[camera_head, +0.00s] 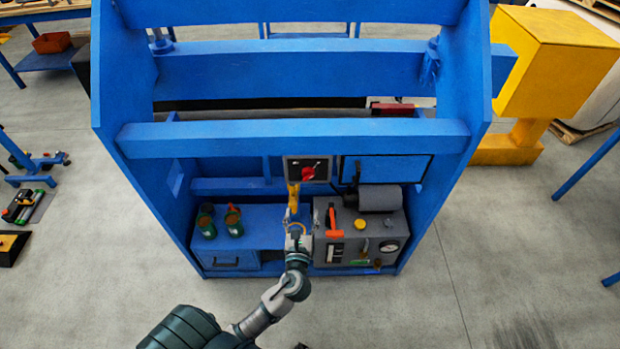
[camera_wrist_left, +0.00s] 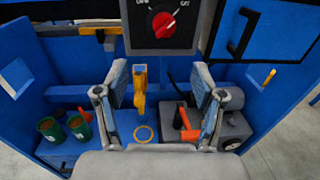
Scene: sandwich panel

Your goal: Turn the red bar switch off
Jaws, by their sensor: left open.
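The red bar switch (camera_head: 308,173) is a red knob on a dark, light-edged panel (camera_head: 294,166) under the blue crossbeam. In the left wrist view the red knob (camera_wrist_left: 163,25) sits top centre, with white lettering above it, partly cut off by the frame edge; its bar looks slanted. My left gripper (camera_head: 302,217) is just below the panel in the head view. My right gripper is not in view.
A yellow hanging tool (camera_wrist_left: 139,88) is behind the fingers, left of centre. A grey machine (camera_head: 395,222) with an orange-handled item (camera_head: 333,222) stands on the right. Green cans (camera_head: 233,221) stand on the blue cabinet at left. The blue frame's side walls (camera_head: 440,120) flank the area.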

